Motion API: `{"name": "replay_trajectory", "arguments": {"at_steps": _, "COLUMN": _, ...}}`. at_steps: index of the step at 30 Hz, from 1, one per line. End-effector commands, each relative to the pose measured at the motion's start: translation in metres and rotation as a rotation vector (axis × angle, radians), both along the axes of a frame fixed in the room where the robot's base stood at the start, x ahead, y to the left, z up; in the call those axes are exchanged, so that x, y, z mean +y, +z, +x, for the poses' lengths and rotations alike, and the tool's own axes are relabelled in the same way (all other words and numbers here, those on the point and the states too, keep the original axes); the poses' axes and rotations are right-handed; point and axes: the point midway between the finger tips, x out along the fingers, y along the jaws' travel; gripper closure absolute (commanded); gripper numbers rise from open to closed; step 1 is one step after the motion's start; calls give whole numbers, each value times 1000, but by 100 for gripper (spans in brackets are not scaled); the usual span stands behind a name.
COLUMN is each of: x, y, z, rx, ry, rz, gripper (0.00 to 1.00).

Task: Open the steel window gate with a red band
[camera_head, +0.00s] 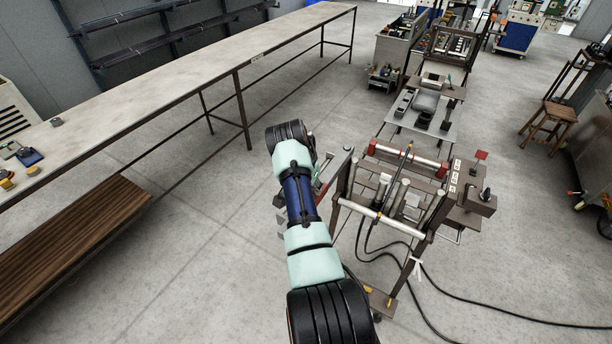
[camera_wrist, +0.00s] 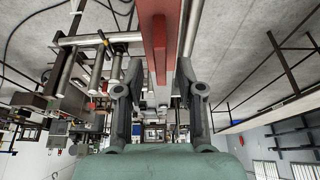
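A long red bar (camera_wrist: 155,35) with a pale steel bar (camera_wrist: 191,25) beside it runs down from the top of the wrist view. It looks like the red band of the gate. My gripper (camera_wrist: 158,75) is open. The red bar's near end lies between its two fingers, with gaps on both sides; I cannot tell whether they touch. In the head view, a small red and steel piece (camera_head: 321,190) shows beside my arm at the machine's left side. My gripper is mostly hidden behind the arm there.
The machine frame (camera_head: 343,185) stands right of my arm, with a red-ended roller (camera_head: 410,159) across it. Black cables (camera_head: 470,299) lie on the floor to the right. A long workbench (camera_head: 190,72) stands at the left. Floor between bench and arm is clear.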

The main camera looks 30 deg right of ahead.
Motion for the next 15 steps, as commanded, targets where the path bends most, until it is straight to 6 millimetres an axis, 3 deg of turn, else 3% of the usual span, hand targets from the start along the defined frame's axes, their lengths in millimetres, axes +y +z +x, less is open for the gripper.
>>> {"name": "replay_trajectory", "arguments": {"at_steps": 9, "x": 25, "y": 72, "z": -15, "rx": -4, "ry": 1, "rz": -1, "gripper": 62}}
{"name": "replay_trajectory", "arguments": {"at_steps": 15, "x": 32, "y": 90, "z": -19, "rx": 0, "ry": 1, "rz": -1, "gripper": 62}}
